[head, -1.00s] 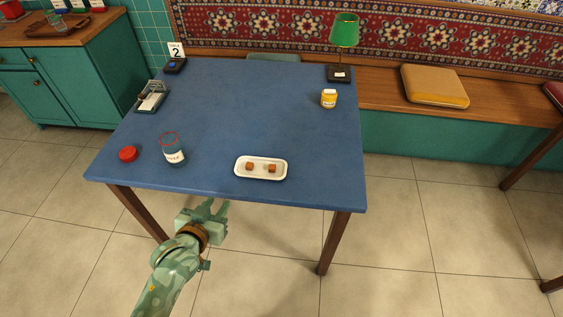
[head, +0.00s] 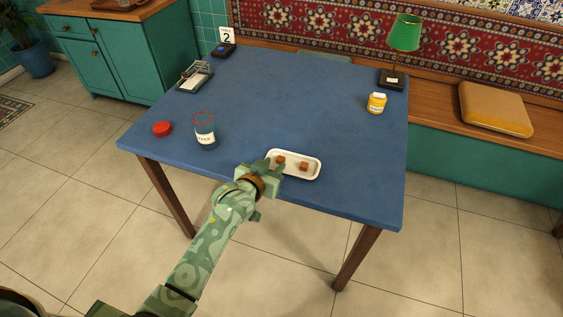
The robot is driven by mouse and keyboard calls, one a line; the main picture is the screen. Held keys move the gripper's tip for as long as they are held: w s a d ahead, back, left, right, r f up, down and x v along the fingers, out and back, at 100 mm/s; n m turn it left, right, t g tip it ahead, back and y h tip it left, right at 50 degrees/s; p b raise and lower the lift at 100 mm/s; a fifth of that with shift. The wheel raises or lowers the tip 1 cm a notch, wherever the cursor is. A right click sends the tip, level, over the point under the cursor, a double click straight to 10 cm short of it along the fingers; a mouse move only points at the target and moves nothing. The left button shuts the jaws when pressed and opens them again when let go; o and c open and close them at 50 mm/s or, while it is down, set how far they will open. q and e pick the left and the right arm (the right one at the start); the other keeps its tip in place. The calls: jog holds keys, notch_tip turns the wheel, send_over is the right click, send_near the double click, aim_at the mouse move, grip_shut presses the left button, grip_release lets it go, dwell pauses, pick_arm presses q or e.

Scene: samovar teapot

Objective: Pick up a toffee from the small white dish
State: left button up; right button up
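The small white dish (head: 312,177) lies near the front edge of the blue table. Two brown toffees sit apart in it, a left toffee (head: 280,160) and a right toffee (head: 304,167). My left gripper (head: 274,168) is at the dish's left end, overlapping its near left corner in the picture, close to the left toffee. Its fingers are foreshortened, so I cannot tell how far apart they are or whether they touch anything. No toffee is seen lifted. My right gripper is out of view.
A jar (head: 205,134) with a white label and a red lid (head: 162,129) stand left of the dish. A yellow jar (head: 377,103), green lamp (head: 404,34) and number stand (head: 226,38) are farther back. The table's middle (head: 285,100) is clear.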

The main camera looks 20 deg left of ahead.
aim_at(279, 161)
pick_arm(q)
jog(key=x, duration=0.1)
jog(key=b+x, duration=0.1)
jog(key=x, duration=0.1)
jog(key=shift+f, duration=0.35)
jog(key=shift+w, duration=0.15)
jog(key=shift+r, duration=0.2)
grip_shut()
